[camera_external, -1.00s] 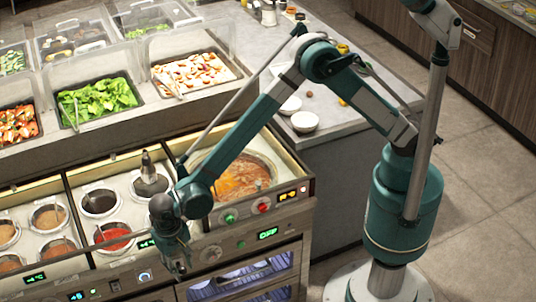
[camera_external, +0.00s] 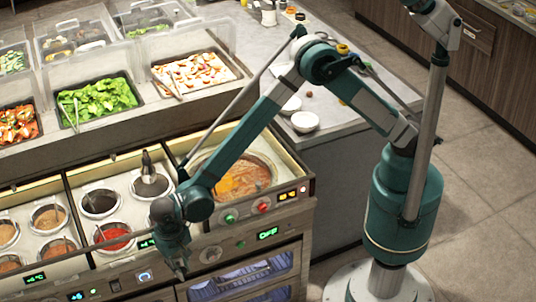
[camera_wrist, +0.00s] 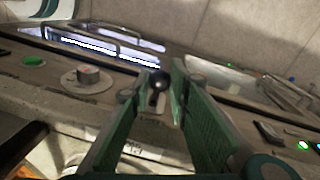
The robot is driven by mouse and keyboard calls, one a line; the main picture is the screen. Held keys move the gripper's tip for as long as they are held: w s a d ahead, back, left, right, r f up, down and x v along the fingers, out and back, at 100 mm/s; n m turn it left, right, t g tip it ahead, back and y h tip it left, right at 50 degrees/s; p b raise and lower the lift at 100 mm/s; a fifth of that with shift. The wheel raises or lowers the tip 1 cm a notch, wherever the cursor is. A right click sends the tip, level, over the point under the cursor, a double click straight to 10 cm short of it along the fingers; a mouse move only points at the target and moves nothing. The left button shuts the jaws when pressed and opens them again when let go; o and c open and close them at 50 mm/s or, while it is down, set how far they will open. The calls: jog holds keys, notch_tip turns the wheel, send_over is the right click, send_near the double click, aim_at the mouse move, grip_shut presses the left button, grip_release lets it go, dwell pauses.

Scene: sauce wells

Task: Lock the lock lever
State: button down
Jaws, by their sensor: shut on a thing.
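The lock lever shows in the wrist view as a short stem with a dark round knob (camera_wrist: 158,80) on the front panel. My gripper (camera_wrist: 167,76) has its two green fingers close around the knob, one on each side, and is shut on it. In the external view my gripper (camera_external: 180,270) points down at the front panel of the counter, below the sauce wells. The lever is not clear there because my gripper covers that part of the panel.
The sauce wells (camera_external: 100,203) and a large soup well (camera_external: 240,176) are above the panel. Lit glass-fronted compartments (camera_external: 243,278) are below. Open floor (camera_external: 480,220) lies to the right.

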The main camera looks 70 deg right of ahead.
jog(key=shift+s+a+f+t+h, duration=0.3)
jog(key=shift+f+t+h, duration=0.3)
jog(key=shift+s+a+f+t+h+b, duration=0.15)
jog(key=shift+a+f+t+h+b, duration=0.05)
jog(key=shift+f+t+h+b, duration=0.55)
jog(key=shift+d+f+m+t+h+b, duration=0.1)
jog(key=shift+f+m+t+h+b, duration=0.2)
jog(key=shift+f+t+h+b, duration=1.15)
jog(key=shift+f+h+p, duration=0.15)
jog(key=shift+h+p, duration=0.15)
jog(key=shift+h, duration=0.1)
jog(key=c, duration=2.2)
grip_release()
